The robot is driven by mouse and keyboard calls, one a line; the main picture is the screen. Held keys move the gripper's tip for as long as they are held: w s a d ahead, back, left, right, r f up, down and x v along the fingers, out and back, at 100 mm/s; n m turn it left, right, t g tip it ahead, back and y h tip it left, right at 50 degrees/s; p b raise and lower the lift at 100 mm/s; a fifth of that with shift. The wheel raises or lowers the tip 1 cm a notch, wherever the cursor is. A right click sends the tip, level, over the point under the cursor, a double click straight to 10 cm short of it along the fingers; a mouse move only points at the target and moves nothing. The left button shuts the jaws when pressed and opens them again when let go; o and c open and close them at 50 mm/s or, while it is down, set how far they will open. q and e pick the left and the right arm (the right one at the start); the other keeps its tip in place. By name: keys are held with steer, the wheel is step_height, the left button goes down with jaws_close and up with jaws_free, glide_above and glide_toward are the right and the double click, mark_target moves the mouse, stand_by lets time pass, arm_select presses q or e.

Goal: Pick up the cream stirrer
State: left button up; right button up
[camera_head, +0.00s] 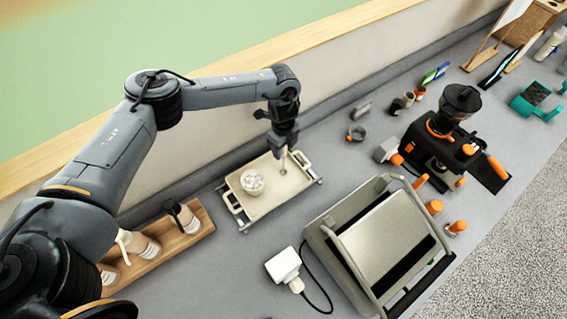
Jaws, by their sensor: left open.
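A cream-coloured tray (262,211) on the grey counter holds a pale round cup (252,182) with whitish contents. My left gripper (284,160) points down over the tray's far right part, to the right of the cup. It is open. A thin pale upright shape (284,167) shows right under the gripper; it may be the cream stirrer or a part of the gripper, and I cannot tell which. I cannot tell whether the gripper touches anything. My right gripper is out of view.
A panini toaster (388,236) stands right of the tray. A white plug box (284,264) with a black cable lies in front. A wooden rack (190,238) with bottles is at the left. A black and orange coffee machine (438,140) stands farther right. A wall runs behind the tray.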

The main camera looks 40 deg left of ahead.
arm_select(q)
steer(key=shift+f, duration=0.25)
steer(key=shift+c, duration=0.2)
jaws_close()
steer(key=shift+r, duration=0.2)
step_height(320, 180, up, 4)
steer(key=shift+f+b, duration=0.1)
steer(key=shift+b, duration=0.6)
steer(key=s+d+r, duration=0.1)
steer(key=d+r, duration=0.5)
steer(key=d, duration=0.5)
steer(key=shift+s+d+r, duration=0.15)
steer(key=shift+d+r, duration=0.15)
steer(key=shift+r, duration=0.1)
